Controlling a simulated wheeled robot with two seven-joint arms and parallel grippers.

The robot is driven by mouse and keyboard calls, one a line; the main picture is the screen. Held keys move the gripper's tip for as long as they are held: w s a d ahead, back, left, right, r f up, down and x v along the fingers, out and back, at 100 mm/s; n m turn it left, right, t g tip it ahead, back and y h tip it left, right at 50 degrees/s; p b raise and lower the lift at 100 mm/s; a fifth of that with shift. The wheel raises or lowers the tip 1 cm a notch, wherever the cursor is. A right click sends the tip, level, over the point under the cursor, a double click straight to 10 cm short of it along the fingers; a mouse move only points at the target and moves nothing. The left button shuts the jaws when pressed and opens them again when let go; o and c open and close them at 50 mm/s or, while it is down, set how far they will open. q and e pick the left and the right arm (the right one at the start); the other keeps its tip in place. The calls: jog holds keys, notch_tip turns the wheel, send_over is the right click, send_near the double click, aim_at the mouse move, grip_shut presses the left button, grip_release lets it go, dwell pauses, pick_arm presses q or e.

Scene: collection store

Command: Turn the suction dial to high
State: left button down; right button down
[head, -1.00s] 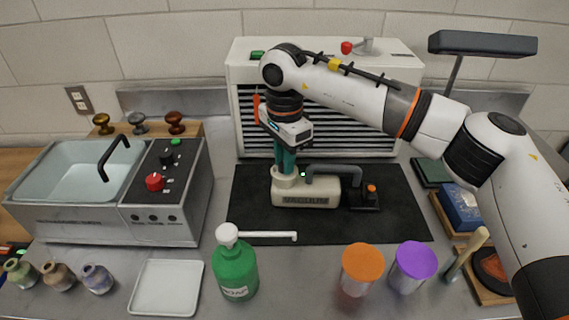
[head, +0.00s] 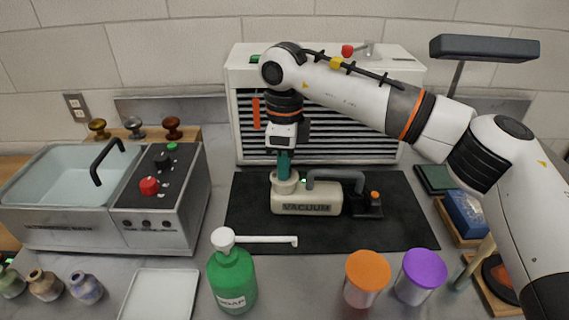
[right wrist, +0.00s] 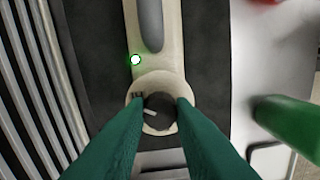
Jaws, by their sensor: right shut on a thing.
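The cream vacuum unit (head: 306,208) lies on a black mat, with a grey handle (head: 338,174) and a lit green lamp (right wrist: 135,60). Its suction dial (right wrist: 160,112) is a dark round knob with a white pointer line, on a round cream base (right wrist: 143,128). In the right wrist view the line points left and slightly up. The fingers hide the dial in the head view. My left gripper is not in view.
A white slatted cabinet (head: 235,130) stands close behind. A green soap bottle (head: 232,278), an orange-lidded jar (head: 367,272) and a purple-lidded jar (head: 422,268) stand in front. An ultrasonic bath (head: 60,190) is at left.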

jog(key=shift+m, duration=0.3)
jog(key=c, duration=1.2)
grip_release()
jog(key=shift+c, duration=0.2)
notch_tip(320, 180, up, 12)
jog(key=shift+r, duration=0.1)
